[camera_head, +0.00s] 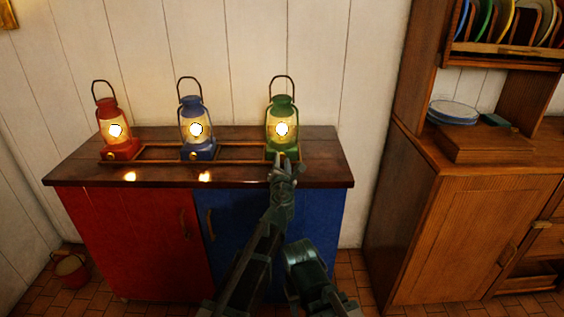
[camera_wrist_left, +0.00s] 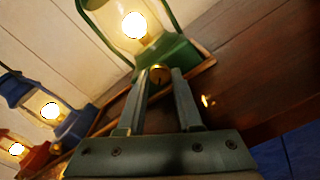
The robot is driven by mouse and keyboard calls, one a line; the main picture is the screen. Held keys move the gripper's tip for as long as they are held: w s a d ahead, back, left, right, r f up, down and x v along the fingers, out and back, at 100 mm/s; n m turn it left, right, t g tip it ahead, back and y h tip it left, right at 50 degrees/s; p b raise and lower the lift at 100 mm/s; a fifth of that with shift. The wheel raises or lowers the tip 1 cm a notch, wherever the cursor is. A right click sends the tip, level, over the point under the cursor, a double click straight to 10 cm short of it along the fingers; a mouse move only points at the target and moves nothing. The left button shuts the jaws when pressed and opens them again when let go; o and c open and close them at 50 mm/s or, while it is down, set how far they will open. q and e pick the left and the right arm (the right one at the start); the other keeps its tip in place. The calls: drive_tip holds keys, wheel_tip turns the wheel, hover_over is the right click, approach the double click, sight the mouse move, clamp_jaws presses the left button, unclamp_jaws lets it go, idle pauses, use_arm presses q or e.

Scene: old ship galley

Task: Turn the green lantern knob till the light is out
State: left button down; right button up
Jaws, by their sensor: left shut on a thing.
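The green lantern (camera_head: 282,112) stands upright at the right end of the wooden rack on the cabinet top, and its light is on. In the left wrist view the green lantern (camera_wrist_left: 178,52) glows behind its glass, with a round brass knob (camera_wrist_left: 159,74) on the front of its base. My left gripper (camera_head: 284,163) reaches up to the base and hides the knob in the head view. In the left wrist view its fingertips (camera_wrist_left: 160,76) are on either side of the knob, shut on it.
A lit blue lantern (camera_head: 193,125) and a lit red lantern (camera_head: 112,120) stand to the left in the same rack (camera_head: 232,147). The cabinet top (camera_head: 322,165) is bare at the right end. A wooden hutch (camera_head: 455,225) with plates stands at the right.

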use_arm(q)
drive_tip(key=n, duration=0.5)
drive_tip(key=shift+n, duration=0.3)
drive_tip(key=n, duration=1.1)
drive_tip(key=shift+n, duration=0.4)
drive_tip(key=n, duration=1)
drive_tip(key=shift+n, duration=0.4)
drive_tip(key=n, duration=0.5)
drive_tip(key=shift+s, duration=0.1)
drive_tip(key=n, duration=1.1)
drive_tip(key=shift+n, duration=0.4)
